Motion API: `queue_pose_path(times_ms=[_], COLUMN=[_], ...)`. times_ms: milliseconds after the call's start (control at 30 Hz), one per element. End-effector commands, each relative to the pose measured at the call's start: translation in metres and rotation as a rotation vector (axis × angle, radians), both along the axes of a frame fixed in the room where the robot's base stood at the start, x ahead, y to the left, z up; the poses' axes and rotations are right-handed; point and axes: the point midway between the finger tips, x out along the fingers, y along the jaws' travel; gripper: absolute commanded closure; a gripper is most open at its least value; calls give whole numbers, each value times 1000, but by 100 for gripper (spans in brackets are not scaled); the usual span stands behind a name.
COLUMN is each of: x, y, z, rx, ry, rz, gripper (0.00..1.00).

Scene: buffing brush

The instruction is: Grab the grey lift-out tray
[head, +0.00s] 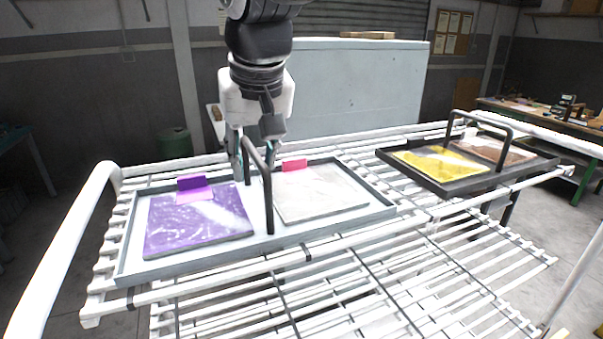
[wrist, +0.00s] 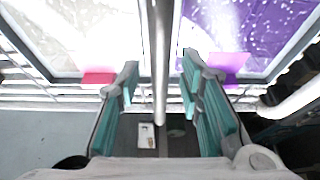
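The grey lift-out tray (head: 128,262) lies on the white wire rack at the left in the head view. It holds a purple slab (head: 190,222) and a pale slab (head: 315,192), with a black arched handle (head: 267,200) between them. My gripper (head: 250,168) points down at the far end of this handle. In the wrist view, the handle (wrist: 160,70) runs between the two teal-padded fingers, with a gap on each side. My gripper (wrist: 159,75) is open and holds nothing. How deep the handle sits between the fingers is hard to tell.
A darker tray (head: 455,188) with a yellow and a brown slab and its own arched handle stands on the rack at the right. The rack's white side rail (head: 70,235) rises at the left. A workbench (head: 540,112) is at the far right.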

Motion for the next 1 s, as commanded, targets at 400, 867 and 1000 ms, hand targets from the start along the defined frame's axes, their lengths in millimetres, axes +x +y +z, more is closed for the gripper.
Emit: queue_pose_path(times_ms=[400, 867, 1000], x=[0, 1, 2], y=[0, 0, 0], z=[0, 5, 16], rx=[0, 3, 3], ry=[0, -4, -5], rz=[-1, -1, -2], gripper=[100, 100, 100])
